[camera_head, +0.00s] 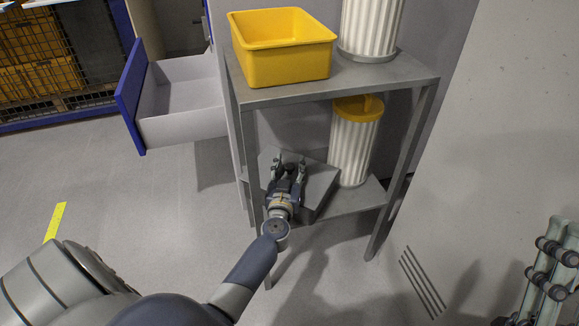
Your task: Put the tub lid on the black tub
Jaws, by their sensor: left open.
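My left gripper (289,163) reaches in to the lower shelf of a grey metal rack. Its fingers are apart, over a flat-topped grey block-like thing (321,182) on that shelf. The grey thing may be the tub lid, but I cannot tell for sure. The gripper hides part of it, and I cannot tell whether the fingers touch it. I cannot make out a black tub in this view.
A yellow bin (284,62) and a white ribbed container (370,26) stand on the rack's upper shelf (355,74). Another ribbed container with a yellow top (353,145) stands below. An open drawer (180,105) juts out left.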

